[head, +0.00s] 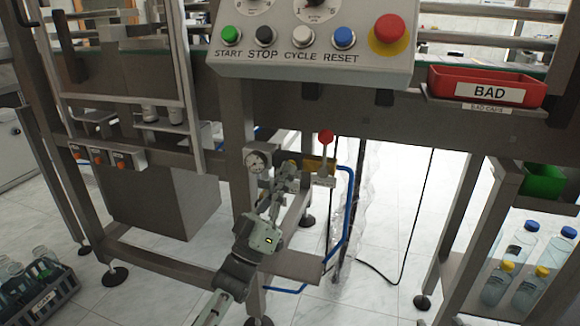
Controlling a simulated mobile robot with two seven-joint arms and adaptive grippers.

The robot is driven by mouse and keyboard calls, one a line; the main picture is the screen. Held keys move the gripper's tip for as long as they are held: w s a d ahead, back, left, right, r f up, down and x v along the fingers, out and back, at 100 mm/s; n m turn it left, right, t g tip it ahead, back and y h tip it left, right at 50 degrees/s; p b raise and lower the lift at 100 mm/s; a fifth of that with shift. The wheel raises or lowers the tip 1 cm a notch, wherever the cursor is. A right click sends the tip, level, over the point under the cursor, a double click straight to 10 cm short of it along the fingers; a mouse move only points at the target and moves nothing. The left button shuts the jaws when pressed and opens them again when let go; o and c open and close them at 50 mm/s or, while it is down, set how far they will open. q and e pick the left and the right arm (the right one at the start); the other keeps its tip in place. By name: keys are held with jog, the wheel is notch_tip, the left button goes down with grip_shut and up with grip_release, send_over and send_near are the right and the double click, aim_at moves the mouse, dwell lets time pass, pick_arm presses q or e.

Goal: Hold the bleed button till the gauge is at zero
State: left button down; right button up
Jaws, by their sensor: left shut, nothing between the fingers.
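The round white gauge (256,161) is on the machine's leg, below the control panel. Its dial is too small for me to read the needle surely. My left gripper (284,178) is shut and empty, reaching up just right of and below the gauge. I cannot make out the bleed button; the gripper may cover it, and I cannot tell whether the fingers touch it. A red-knobbed lever (326,137) stands just right of the gripper, with a small label below it. My right gripper is not in view.
The control panel (300,70) overhangs above, with several buttons and a red emergency stop (389,28). A blue hose (350,200) runs right of the gripper. A red BAD bin (486,87) is at right, bottles (525,255) below. A bottle crate (40,288) is lower left.

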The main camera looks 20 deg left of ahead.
pick_arm(q)
jog(key=shift+s+p, duration=0.4)
jog(key=shift+s, duration=0.4)
jog(key=s+p, duration=0.2)
jog(key=s, duration=0.3)
jog(key=shift+a, duration=0.1)
dwell(0.3)
